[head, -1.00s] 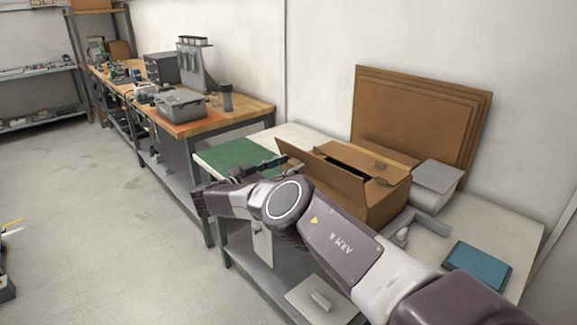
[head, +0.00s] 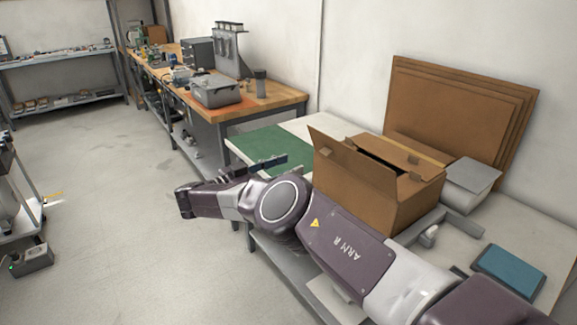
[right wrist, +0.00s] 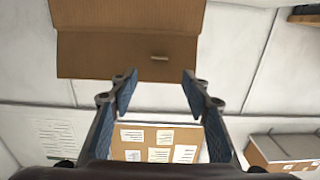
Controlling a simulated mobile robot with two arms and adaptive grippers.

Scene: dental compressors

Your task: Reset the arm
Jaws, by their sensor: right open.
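My right arm reaches in from the lower right in the head view, passing in front of the packing table. Its right gripper (head: 268,164) is in front of the green mat, left of the open cardboard box (head: 350,196). In the right wrist view the right gripper (right wrist: 160,85) has its two blue-padded fingers apart, with nothing between them. A cardboard surface (right wrist: 125,40) shows beyond the fingertips there, apart from them. My left gripper is in neither view.
The packing table holds a green mat (head: 258,146), a blue item (head: 508,270) and a grey-topped stack (head: 472,175). Flat cardboard sheets (head: 460,110) lean on the wall. A wooden workbench (head: 275,99) with a grey case (head: 216,92) stands behind. The floor at left centre is clear.

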